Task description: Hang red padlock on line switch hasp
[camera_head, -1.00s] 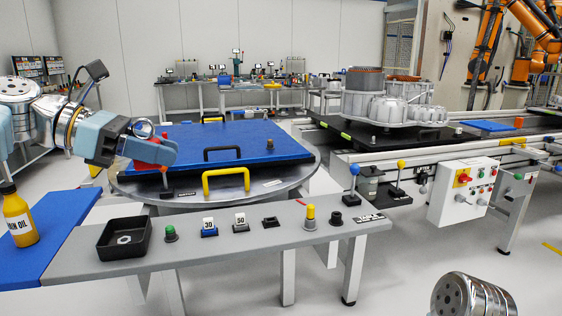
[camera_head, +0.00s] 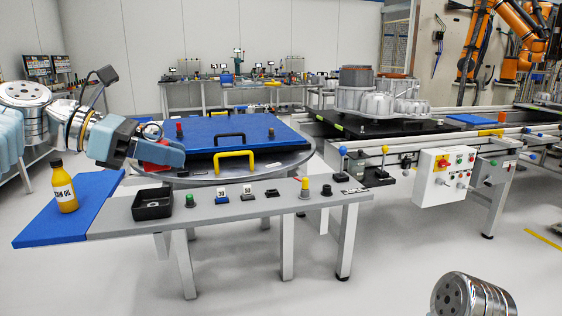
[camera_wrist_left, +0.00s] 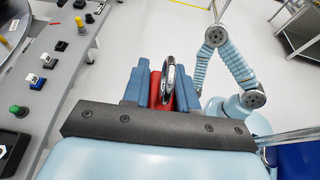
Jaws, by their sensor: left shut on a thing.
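The red padlock (camera_head: 155,167) is held in my left gripper (camera_head: 168,156), at the left over the edge of the round table. In the left wrist view the red body of the padlock (camera_wrist_left: 156,90) sits between the two blue fingers of the left gripper (camera_wrist_left: 161,88), with its metal shackle upright. A white control box (camera_head: 443,177) stands at the right, with a red and yellow switch (camera_head: 442,161) on its front. The hasp is too small to make out. The padlock is far to the left of the box. My right gripper is out of view.
A grey bench (camera_head: 230,208) with a black tray (camera_head: 152,204), buttons and small blocks runs across the front. A yellow oil bottle (camera_head: 63,187) stands on the blue board at left. Upright levers (camera_head: 342,160) stand between bench and box. Open floor lies in front.

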